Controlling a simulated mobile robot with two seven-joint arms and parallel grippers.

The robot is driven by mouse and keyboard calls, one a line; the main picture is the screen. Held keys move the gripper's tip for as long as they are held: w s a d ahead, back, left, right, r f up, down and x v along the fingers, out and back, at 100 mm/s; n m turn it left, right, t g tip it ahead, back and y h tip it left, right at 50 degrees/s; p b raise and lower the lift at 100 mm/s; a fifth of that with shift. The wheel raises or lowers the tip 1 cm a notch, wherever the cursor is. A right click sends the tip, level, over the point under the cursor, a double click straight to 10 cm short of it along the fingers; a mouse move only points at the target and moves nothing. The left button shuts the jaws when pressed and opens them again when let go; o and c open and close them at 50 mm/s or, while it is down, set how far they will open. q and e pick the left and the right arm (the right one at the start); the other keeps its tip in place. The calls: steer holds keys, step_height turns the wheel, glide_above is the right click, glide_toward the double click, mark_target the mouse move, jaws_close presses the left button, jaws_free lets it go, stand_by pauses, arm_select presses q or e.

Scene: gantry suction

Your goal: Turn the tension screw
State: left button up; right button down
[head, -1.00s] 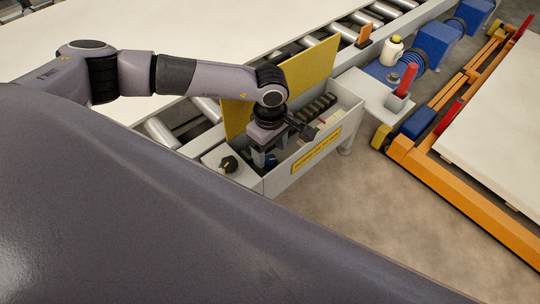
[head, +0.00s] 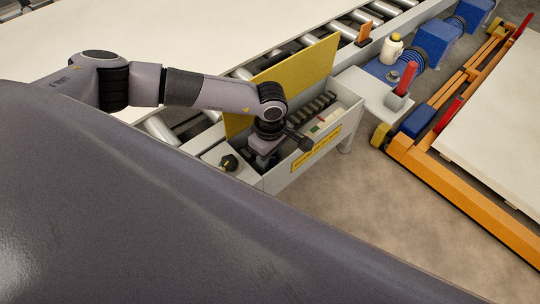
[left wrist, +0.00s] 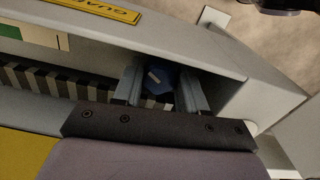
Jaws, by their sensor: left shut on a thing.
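My left gripper (head: 262,159) reaches down into the near end of an open grey box (head: 283,181). In the left wrist view its two fingers (left wrist: 162,90) stand on either side of a blue screw head (left wrist: 160,78) with a pale mark on top, and are shut on it. I take this blue head to be the tension screw. In the head view the gripper and the box wall hide it. A toothed black-and-grey strip (left wrist: 60,83) runs along the inside of the box.
The box's yellow lid (head: 290,82) stands open behind the gripper, against the roller conveyor. A black knob (head: 229,162) sits on the plate at the box's near end. A white bottle (head: 391,49) and a red-handled part (head: 405,79) stand beyond. The front floor is clear.

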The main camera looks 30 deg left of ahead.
arm_select(q)
steer(key=shift+n, duration=1.4)
steer(key=o, duration=1.1)
steer(key=shift+c, duration=0.2)
steer(key=shift+r, duration=0.15)
step_height(320, 180, up, 6)
steer(key=shift+r+b, duration=0.25)
steer(key=shift+b, duration=0.25)
steer(key=shift+r, duration=0.25)
